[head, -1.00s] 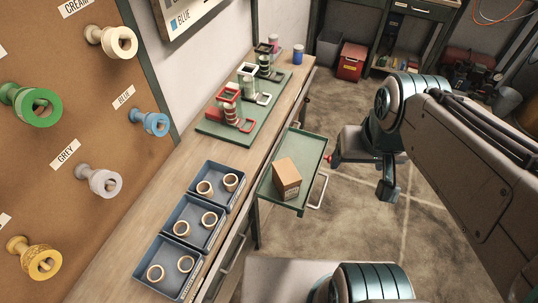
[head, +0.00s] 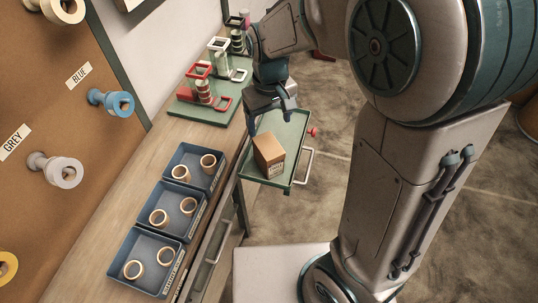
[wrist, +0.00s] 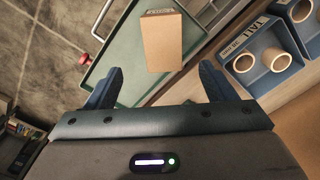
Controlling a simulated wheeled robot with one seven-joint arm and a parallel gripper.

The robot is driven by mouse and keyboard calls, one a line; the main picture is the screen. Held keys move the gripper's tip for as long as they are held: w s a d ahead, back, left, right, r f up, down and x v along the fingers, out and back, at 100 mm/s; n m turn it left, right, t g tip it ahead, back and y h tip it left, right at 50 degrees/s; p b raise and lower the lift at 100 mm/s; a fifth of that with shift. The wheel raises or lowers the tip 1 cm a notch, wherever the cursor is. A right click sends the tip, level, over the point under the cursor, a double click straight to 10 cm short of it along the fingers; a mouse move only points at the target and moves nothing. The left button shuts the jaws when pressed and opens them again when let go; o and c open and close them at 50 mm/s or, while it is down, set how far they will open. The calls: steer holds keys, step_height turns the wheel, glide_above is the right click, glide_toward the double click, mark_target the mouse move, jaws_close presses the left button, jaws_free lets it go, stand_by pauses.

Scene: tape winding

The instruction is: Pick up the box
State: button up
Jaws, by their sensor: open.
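The brown cardboard box (head: 268,155) stands on the green pull-out tray (head: 291,174) at the side of the bench, with a printed label on one side. My gripper (head: 270,116) hangs pointing down just behind the box in the head view, apart from it. In the wrist view, the box (wrist: 162,42) lies ahead of and between the two blue fingers of my gripper (wrist: 161,88). The fingers are spread wide with nothing between their tips. The box's lower sides are partly hidden in the wrist view.
Blue bins (head: 163,232) with cream rings line the bench left of the tray. A green board with tape-winding stands (head: 204,92) is behind my gripper. The tray has a metal handle (head: 305,164) and a red knob (head: 313,132). Open floor lies to the right.

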mark_target(268, 145)
step_height(268, 145, down, 6)
steer(key=shift+f, duration=0.25)
steer(key=shift+s+a+f, duration=0.15)
steer(key=shift+f, duration=2.45)
steer(key=shift+c, duration=0.4)
steer(key=c, duration=1.1)
steer(key=shift+o, duration=0.2)
steer(key=shift+r, duration=0.1)
